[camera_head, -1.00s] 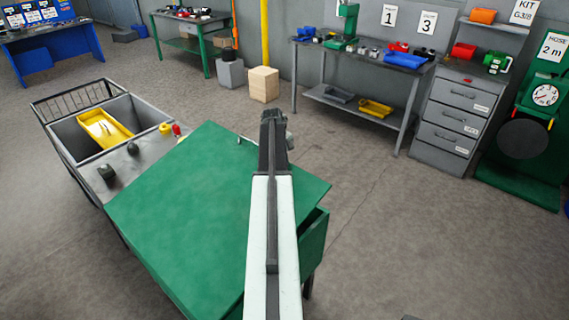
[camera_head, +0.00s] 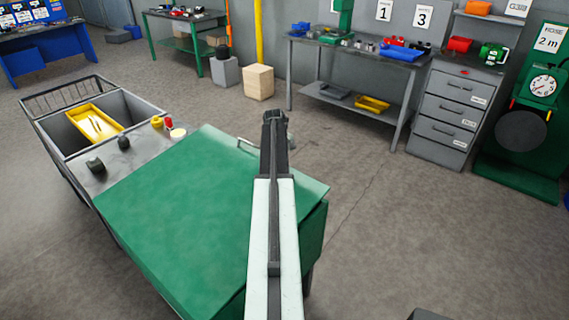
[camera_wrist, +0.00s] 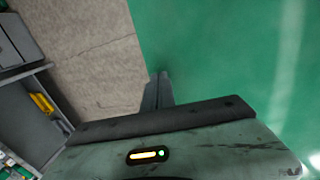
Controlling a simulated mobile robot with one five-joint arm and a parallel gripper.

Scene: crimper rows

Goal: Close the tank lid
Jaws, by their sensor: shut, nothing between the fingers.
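The green tank lid (camera_head: 190,200) lies about level over the green tank, whose side wall (camera_head: 313,235) shows at the right. No clear gap shows between lid and wall, but my arm hides part of that edge. A small metal handle (camera_head: 246,146) shows near the lid's far edge. My gripper (camera_head: 273,115) is shut and empty, by the lid's far right side in the head view. In the wrist view my gripper (camera_wrist: 160,77) is at the edge of the green surface (camera_wrist: 230,60); I cannot tell whether it touches.
A grey cart top (camera_head: 125,155) with small dark, yellow, red and pale items adjoins the tank at left, beside a bin with a yellow tray (camera_head: 93,123). A wooden block (camera_head: 258,82), workbench (camera_head: 350,50) and drawer cabinet (camera_head: 455,110) stand behind.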

